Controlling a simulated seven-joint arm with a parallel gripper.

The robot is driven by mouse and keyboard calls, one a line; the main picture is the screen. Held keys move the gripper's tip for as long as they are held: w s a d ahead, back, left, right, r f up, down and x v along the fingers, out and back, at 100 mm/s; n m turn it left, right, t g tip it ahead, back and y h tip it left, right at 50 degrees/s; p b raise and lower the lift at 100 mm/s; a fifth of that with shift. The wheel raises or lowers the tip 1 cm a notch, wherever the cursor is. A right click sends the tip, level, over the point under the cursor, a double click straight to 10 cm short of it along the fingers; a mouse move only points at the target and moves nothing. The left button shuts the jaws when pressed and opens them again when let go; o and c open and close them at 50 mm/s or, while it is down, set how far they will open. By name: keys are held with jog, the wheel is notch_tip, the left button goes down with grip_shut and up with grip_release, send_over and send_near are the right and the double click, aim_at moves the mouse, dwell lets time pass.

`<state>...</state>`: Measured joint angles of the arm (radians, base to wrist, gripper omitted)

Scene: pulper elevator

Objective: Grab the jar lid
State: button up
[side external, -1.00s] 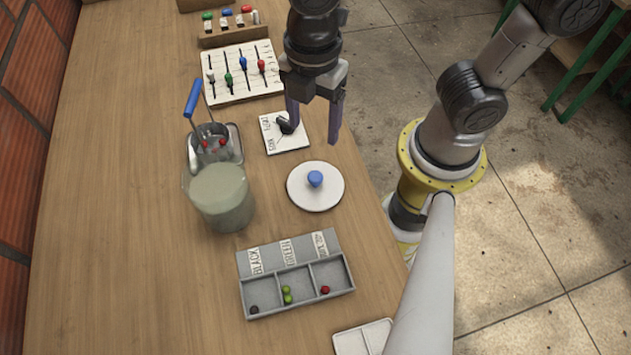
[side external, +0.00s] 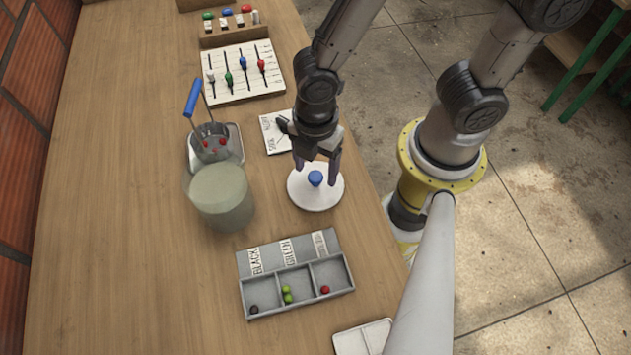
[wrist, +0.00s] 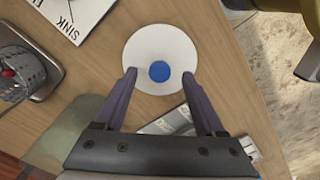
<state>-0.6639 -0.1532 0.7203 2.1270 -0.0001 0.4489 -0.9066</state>
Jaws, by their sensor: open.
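The jar lid (side external: 313,197) is a white disc with a blue knob (side external: 315,178) at its centre. It lies flat on the wooden table, near the table's right edge. My gripper (side external: 317,174) is open and empty, over the lid, with its purple fingers pointing down. In the wrist view the lid (wrist: 150,47) is ahead, and the blue knob (wrist: 159,71) lies between the fingertips of my gripper (wrist: 159,76), touching neither. The exact height of the fingertips above the lid is hard to tell.
A jar (side external: 222,200) stands left of the lid, beside a metal container with a blue handle (side external: 193,98). A grey sorting tray (side external: 262,308) with small coloured balls is in front.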

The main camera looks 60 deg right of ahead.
jog(key=shift+f, duration=0.7)
grip_shut()
